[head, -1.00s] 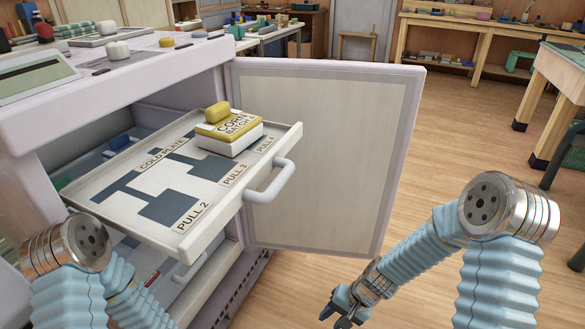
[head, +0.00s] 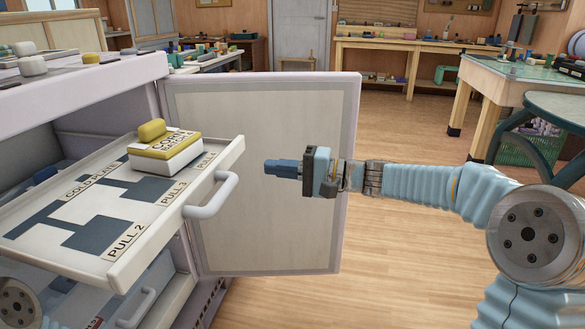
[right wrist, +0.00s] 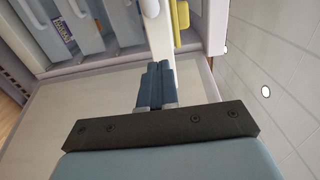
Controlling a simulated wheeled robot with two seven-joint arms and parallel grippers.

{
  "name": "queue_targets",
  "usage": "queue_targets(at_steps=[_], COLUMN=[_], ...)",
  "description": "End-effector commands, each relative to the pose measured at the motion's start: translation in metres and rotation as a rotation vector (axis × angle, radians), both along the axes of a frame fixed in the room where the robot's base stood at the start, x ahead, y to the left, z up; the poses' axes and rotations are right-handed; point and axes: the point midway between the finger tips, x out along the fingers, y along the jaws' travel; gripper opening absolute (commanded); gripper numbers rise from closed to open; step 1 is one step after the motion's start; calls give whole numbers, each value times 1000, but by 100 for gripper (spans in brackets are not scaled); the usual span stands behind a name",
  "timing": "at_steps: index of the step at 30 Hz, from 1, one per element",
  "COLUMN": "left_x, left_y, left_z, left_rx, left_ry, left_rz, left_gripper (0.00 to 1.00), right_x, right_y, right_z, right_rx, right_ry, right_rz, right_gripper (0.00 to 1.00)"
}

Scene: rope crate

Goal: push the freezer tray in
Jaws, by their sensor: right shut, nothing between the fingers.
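The freezer tray (head: 160,228) is pulled out of the freezer (head: 90,95) at the left of the head view. It has a white handle (head: 212,197) on its front, and a white and yellow box (head: 165,155) rests on it. My right gripper (head: 268,166) is shut and empty, to the right of the handle and apart from it, pointing left toward the tray. In the right wrist view the shut fingers (right wrist: 155,85) point toward a white bar-like part (right wrist: 158,35), with yellow beside it. My left gripper is out of view; only a bit of that arm shows.
The freezer door (head: 265,230) stands open behind my right gripper. Another handle (head: 140,305) shows on a lower tray. A green-topped table (head: 520,72) stands at the right. The wooden floor in the middle is clear.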

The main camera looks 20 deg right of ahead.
Motion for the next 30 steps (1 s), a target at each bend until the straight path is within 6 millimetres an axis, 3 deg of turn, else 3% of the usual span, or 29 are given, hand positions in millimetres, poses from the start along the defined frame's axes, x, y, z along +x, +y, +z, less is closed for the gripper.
queue_targets(at_steps=[6, 12, 30], left_x=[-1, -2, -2], left_y=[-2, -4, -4], left_z=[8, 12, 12], left_rx=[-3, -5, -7], left_ry=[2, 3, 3], left_rz=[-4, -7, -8], left_gripper=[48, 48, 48], right_x=[22, 36, 42], right_y=[41, 63, 72], right_z=[1, 0, -1], right_rx=[0, -1, -1], right_ry=[2, 3, 2], right_rz=[3, 0, 0], right_gripper=[0, 0, 0])
